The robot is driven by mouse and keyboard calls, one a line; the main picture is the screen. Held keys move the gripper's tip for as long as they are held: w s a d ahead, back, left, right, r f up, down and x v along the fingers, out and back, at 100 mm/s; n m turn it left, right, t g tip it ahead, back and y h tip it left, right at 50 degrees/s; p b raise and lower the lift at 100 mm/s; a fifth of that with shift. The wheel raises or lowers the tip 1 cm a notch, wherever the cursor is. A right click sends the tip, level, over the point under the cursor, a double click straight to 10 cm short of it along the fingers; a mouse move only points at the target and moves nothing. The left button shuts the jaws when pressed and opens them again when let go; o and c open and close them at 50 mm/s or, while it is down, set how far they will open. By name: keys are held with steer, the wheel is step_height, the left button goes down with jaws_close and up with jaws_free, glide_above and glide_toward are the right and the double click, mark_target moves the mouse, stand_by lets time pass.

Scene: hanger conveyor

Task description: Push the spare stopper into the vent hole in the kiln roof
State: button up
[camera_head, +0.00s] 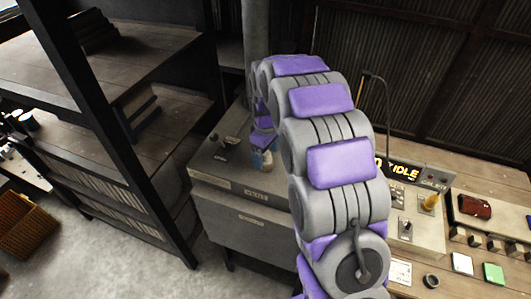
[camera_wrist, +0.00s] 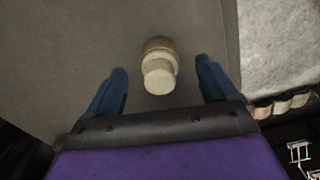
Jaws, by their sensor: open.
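The kiln is the grey box (camera_head: 245,232) at the middle of the head view, with a flat roof and small labels along its front edge. In the wrist view a cream, rounded stopper (camera_wrist: 158,72) with a tan wider part stands on the grey roof surface (camera_wrist: 60,50). My gripper (camera_wrist: 162,80) is open, with one blue finger on each side of the stopper and gaps visible on both sides. In the head view my gripper (camera_head: 261,160) is small and low over the roof. I cannot make out the vent hole; my arm covers the roof's right part.
Small dark items (camera_head: 222,140) lie on the roof's left part. A dark shelf rack (camera_head: 115,110) stands at the left. A workbench at the right holds a control box with an IDLE display (camera_head: 404,172), a red item (camera_head: 475,206) and green and white blocks.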

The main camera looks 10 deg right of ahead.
steer(key=shift+r, duration=0.1)
step_height(320, 180, up, 17)
stand_by(0.6)
steer(key=s+f+m+b, duration=0.3)
steer(key=s+f, duration=0.3)
steer(key=s, duration=0.7)
steer(key=s+f+m+g+b, duration=0.1)
steer(key=s+f+m+b, duration=0.2)
steer(key=s, duration=1)
steer(key=s+f+m+b, duration=0.2)
steer(key=s+f+b, duration=0.4)
steer(key=s+f, duration=0.4)
steer(key=s, duration=0.4)
steer(key=shift+f+m+g+b, duration=0.3)
steer(key=shift+m+g+b, duration=0.05)
steer(key=shift+m+g, duration=0.05)
steer(key=shift+c, duration=0.2)
